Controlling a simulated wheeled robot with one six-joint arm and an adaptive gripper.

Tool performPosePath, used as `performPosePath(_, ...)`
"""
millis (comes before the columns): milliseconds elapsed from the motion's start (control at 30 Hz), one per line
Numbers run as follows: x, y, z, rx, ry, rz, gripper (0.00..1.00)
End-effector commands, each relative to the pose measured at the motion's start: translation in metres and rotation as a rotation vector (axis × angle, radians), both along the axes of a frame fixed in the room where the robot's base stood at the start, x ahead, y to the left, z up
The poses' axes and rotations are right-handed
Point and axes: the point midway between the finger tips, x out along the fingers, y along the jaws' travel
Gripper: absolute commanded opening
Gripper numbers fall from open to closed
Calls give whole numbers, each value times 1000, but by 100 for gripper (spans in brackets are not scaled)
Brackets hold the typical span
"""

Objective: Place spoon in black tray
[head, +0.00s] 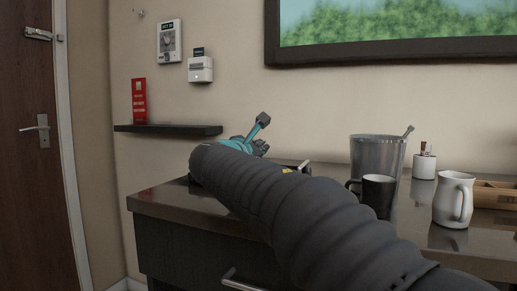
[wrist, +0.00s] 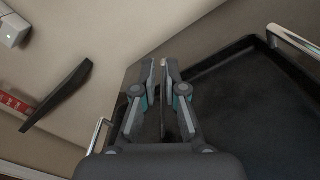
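The black tray (wrist: 268,58) fills the right of the wrist view, with raised sides and a metal handle (wrist: 293,40). In the head view my arm hides most of the tray's area. In the head view my gripper (head: 254,134) shows only partly behind my arm, over the counter's far left. I see no spoon clearly in either view.
A metal bucket (head: 377,153) with a thin handle sticking out, a black mug (head: 378,192), a white pitcher (head: 453,200) and a wooden box (head: 494,195) stand on the counter at right. A dark wall shelf (head: 168,129) holds a red card (head: 139,101).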

Motion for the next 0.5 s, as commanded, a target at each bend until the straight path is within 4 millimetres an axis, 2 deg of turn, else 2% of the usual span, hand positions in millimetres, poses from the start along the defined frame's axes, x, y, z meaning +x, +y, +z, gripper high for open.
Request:
performPosePath(367,0,0,2,0,0,0,31)
performPosePath(500,-10,4,2,1,-1,2,31)
